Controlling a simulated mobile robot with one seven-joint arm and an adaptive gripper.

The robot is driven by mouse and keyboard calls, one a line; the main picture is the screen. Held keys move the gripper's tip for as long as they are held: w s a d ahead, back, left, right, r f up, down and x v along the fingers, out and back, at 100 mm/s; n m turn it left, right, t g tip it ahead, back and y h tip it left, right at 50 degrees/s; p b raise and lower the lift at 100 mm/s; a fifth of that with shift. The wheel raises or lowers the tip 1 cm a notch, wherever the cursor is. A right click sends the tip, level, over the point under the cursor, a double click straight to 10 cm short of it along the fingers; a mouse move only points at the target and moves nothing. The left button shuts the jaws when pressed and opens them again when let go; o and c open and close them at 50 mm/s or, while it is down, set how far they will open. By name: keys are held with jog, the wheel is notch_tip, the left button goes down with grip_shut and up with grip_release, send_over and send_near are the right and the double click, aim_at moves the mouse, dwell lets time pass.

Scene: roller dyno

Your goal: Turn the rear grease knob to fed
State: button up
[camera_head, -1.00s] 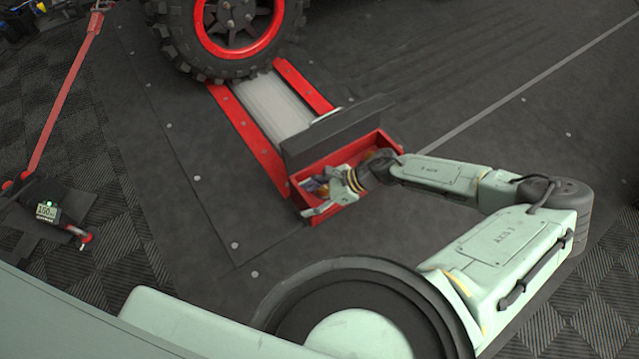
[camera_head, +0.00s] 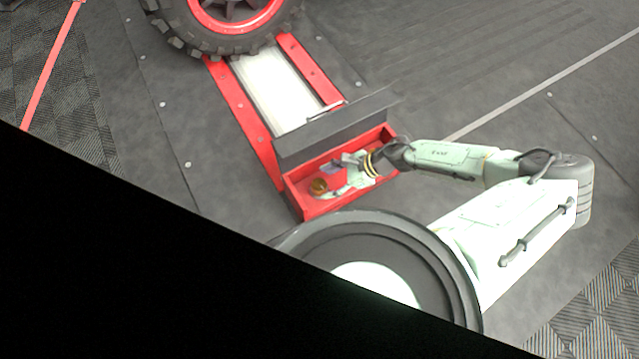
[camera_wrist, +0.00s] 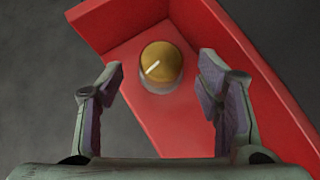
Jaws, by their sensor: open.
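A round brass-coloured knob with a white pointer line (camera_wrist: 161,62) sits on the red floor of an open box in the wrist view. Its line runs from lower left to upper right. The knob also shows in the head view (camera_head: 319,186), near the box's left end. I see no label, so I cannot tell which setting it points to or whether it is the rear one. My gripper (camera_wrist: 163,77) is open, one finger on each side below the knob in the picture, apart from it. In the head view, my gripper (camera_head: 337,172) reaches into the box from the right.
The red box (camera_head: 300,204) has a raised dark lid (camera_head: 335,131) along its far side. Beyond are a pale roller (camera_head: 278,93) between red rails and a large tyre (camera_head: 222,40). The box walls stand close around my fingers. Black covers the head view's lower left.

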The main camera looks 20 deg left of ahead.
jog(key=shift+x, duration=2.3)
jog(key=c, duration=1.2)
jog(key=shift+r, duration=0.1)
